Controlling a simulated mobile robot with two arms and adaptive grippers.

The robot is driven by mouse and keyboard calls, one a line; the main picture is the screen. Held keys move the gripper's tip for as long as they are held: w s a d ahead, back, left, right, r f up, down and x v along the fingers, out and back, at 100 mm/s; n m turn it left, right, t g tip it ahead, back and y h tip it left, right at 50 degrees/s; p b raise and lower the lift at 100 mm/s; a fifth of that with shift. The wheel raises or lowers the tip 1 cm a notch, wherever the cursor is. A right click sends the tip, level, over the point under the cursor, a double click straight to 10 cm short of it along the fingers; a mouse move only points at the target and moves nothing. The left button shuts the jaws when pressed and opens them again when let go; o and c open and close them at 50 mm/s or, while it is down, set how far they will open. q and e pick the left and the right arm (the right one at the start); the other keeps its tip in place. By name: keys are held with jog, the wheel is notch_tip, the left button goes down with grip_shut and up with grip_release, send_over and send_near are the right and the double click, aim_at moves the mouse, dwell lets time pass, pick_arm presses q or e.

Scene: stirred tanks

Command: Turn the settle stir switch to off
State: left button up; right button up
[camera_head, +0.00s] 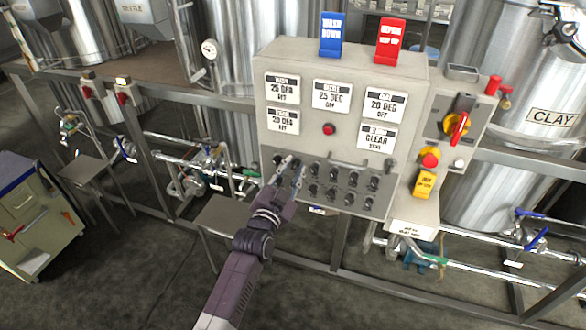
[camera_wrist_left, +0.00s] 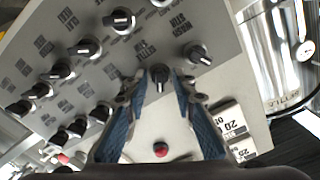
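The grey control panel (camera_head: 353,203) carries two rows of black rotary switches in its lower part. My left gripper (camera_head: 290,168) is at the left end of the top row, fingers pointing at the panel. In the left wrist view the gripper (camera_wrist_left: 158,88) is open. One black switch with a light pointer mark (camera_wrist_left: 160,74) shows between its two fingertips; I cannot tell whether they touch it. My right gripper is in neither view.
Above the switches are a red button (camera_head: 329,129) and several display plates. A rail-like handle (camera_head: 361,169) runs above the right switches. A red rotary handle (camera_head: 458,128) and a red stop button (camera_head: 429,159) are at right. Tanks and pipes stand behind.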

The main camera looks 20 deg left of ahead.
pick_arm(q)
jog(key=shift+c, duration=0.6)
grip_shut()
jog(key=shift+n, duration=0.3)
jog(key=n+p, duration=0.1)
jog(key=n, duration=0.1)
jog(key=shift+n, duration=0.3)
jog(key=n, duration=0.2)
jog(key=shift+n, duration=0.3)
jog(key=n+p, duration=0.1)
jog(key=n, duration=0.3)
jog(key=shift+n, duration=1.1)
jog(key=shift+f, duration=0.1)
